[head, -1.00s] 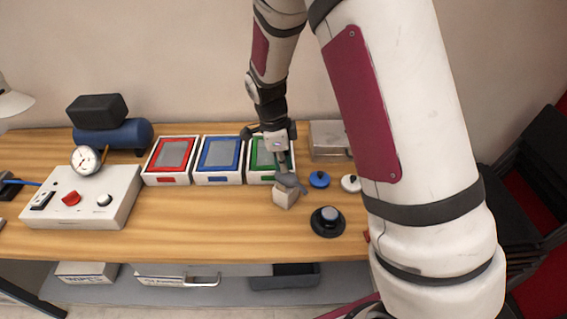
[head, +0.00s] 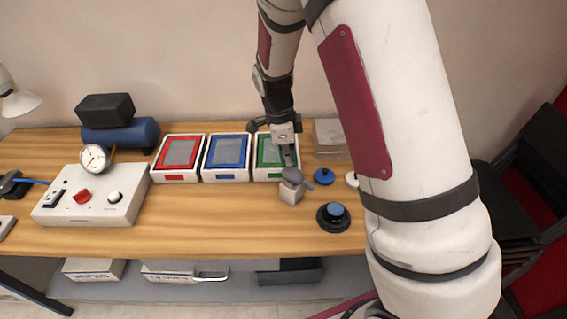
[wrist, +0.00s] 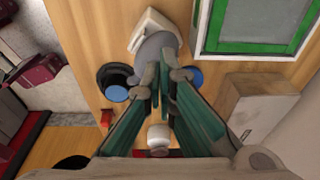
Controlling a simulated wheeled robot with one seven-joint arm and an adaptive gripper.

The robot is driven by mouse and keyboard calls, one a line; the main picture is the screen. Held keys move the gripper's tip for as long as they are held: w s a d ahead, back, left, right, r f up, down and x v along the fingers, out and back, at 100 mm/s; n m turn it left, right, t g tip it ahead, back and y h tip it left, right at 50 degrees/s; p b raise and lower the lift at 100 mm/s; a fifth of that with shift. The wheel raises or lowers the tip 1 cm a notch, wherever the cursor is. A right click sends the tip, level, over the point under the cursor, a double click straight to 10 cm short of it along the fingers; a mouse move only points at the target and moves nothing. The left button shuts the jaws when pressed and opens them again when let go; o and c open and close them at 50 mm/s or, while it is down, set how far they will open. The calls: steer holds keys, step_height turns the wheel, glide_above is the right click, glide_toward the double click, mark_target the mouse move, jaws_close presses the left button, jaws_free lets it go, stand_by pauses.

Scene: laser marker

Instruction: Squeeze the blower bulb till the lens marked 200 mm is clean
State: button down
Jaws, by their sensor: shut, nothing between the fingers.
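The grey blower bulb (head: 295,176) sits on a small pale block (head: 290,194) in front of the green-framed box. It also shows in the wrist view (wrist: 155,46), partly covered by my fingers. My gripper (head: 288,160) is shut and empty, its fingertips at the bulb's back edge in the head view; contact is unclear. In the wrist view my gripper (wrist: 161,78) has its fingers close together. A round lens (head: 335,210) with a clear blue face sits in a black mount (head: 334,225), right of the block. No 200 mm marking is legible.
A blue disc (head: 323,176) and a white disc (head: 351,179), partly behind my arm, lie to the right. Red (head: 177,158), blue (head: 226,157) and green (head: 275,155) framed boxes stand behind. A metal box (head: 331,138) is behind the discs.

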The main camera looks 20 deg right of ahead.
mark_target(283, 174)
step_height(283, 174, up, 10)
steer(key=a+b, duration=0.1)
steer(key=shift+a+r, duration=0.25)
stand_by(0.8)
steer(key=s+r+n+t+y, duration=0.2)
steer(key=s+r+n+t, duration=0.1)
steer(key=s+r+n, duration=0.8)
steer(key=s+r+n+t, duration=0.2)
steer(key=s+r+n, duration=0.2)
steer(key=s+n, duration=0.6)
steer(key=s, duration=0.2)
steer(key=shift+s+a+n+t, duration=0.3)
steer(key=shift+s+a+t, duration=0.05)
steer(key=shift+a+t, duration=0.05)
